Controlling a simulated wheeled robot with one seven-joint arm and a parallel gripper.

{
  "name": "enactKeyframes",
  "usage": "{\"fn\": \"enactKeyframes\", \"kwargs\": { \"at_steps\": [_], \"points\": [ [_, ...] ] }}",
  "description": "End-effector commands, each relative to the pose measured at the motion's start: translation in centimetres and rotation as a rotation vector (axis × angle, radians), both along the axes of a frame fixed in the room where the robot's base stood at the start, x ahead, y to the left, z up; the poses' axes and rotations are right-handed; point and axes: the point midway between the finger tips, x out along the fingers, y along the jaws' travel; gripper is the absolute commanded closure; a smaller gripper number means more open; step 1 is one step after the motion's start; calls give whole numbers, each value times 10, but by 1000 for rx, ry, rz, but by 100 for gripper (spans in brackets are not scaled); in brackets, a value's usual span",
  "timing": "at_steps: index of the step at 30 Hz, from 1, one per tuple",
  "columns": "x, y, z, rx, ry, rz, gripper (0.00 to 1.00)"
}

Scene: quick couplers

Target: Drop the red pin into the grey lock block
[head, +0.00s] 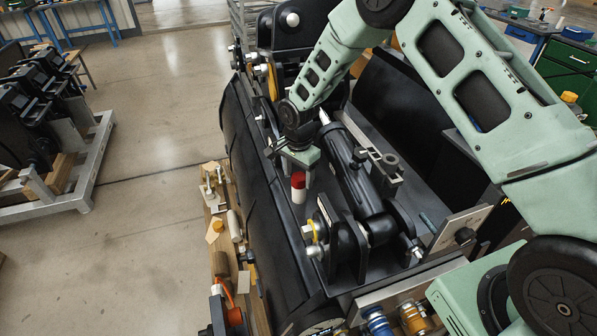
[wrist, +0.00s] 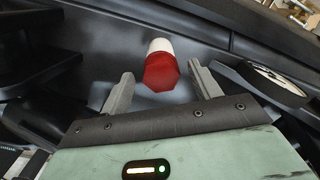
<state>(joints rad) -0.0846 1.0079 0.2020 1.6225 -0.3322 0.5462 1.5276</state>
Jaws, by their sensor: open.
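The red pin (head: 298,182) has a red upper part and a white lower part, and it is below my gripper (head: 299,168) in the head view. In the wrist view the red pin (wrist: 162,72) shows between the two grey fingers, with clear gaps on both sides. My gripper is open and not closed on it. Whether the pin's lower end touches the dark surface cannot be told. A grey block with upright parts (head: 388,172), which looks like the lock block, sits to the right of the pin, beyond a black cylinder.
The black cylinder (head: 350,175) lies between the pin and the grey block. Black upright plates (head: 335,235) with a yellow ring stand just in front of the pin. A wooden board with loose parts (head: 217,230) is at the left.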

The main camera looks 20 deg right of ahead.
Motion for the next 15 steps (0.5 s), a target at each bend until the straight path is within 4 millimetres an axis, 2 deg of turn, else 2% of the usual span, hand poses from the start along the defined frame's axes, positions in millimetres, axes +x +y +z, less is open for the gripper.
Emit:
{"fn": "enactKeyframes", "kwargs": {
  "at_steps": [8, 9, 14, 15],
  "points": [
    [0, 0, -2, 0, -1, 0, 37],
    [0, 0, -2, 0, -1, 0, 40],
    [0, 0, -2, 0, -1, 0, 85],
    [0, 0, -2, 0, -1, 0, 88]
  ]
}}
